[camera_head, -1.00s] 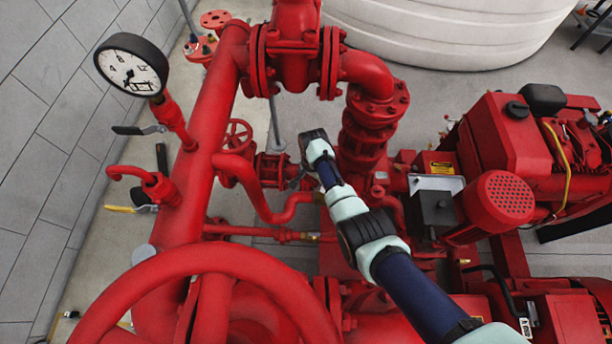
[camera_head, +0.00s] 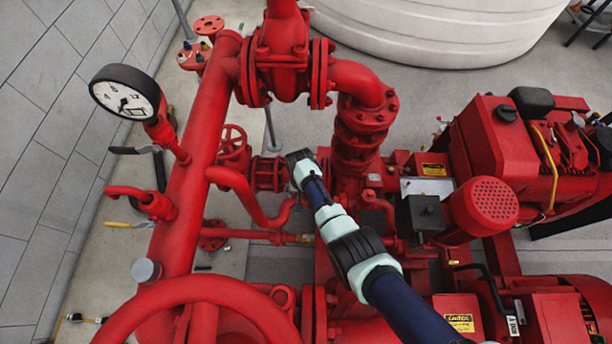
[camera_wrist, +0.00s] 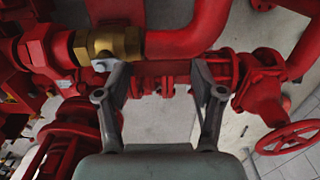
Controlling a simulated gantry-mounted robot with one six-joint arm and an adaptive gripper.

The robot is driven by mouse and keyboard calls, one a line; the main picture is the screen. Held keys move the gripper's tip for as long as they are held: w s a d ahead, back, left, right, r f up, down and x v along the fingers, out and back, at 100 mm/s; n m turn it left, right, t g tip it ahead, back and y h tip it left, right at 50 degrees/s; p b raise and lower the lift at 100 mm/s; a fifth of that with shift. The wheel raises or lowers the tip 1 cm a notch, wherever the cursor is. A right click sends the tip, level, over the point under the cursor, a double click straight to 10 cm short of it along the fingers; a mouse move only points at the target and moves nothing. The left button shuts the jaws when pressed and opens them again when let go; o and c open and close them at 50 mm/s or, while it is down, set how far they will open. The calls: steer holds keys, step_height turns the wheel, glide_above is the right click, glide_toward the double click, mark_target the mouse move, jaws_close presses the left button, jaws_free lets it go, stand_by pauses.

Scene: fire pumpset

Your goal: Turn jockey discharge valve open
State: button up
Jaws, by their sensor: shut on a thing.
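A red handwheel (camera_head: 233,142) sits on a flanged red valve (camera_head: 268,173) left of centre in the head view. In the wrist view the handwheel (camera_wrist: 287,138) is at the lower right, outside my fingers, with the flanged valve body (camera_wrist: 237,82) beside my right-hand finger. My gripper (camera_head: 295,168) is just right of this valve in the head view, its fingertips hidden. In the wrist view my gripper (camera_wrist: 158,75) has its fingers set apart around a red fitting (camera_wrist: 162,68); exact contact is unclear. A brass fitting (camera_wrist: 112,44) is beside the left-hand fingertip. No valve label is readable.
A large red pipe (camera_head: 200,190) with a pressure gauge (camera_head: 127,92) runs along the left. A big red wheel (camera_head: 205,290) fills the lower foreground. A red engine (camera_head: 510,150) stands right, and a white tank (camera_head: 450,30) behind. Pipes crowd my gripper.

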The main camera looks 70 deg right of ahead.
stand_by(0.3)
steer(key=o, duration=1.7)
steer(key=shift+a, duration=0.1)
steer(key=shift+r, duration=0.1)
step_height(320, 180, up, 12)
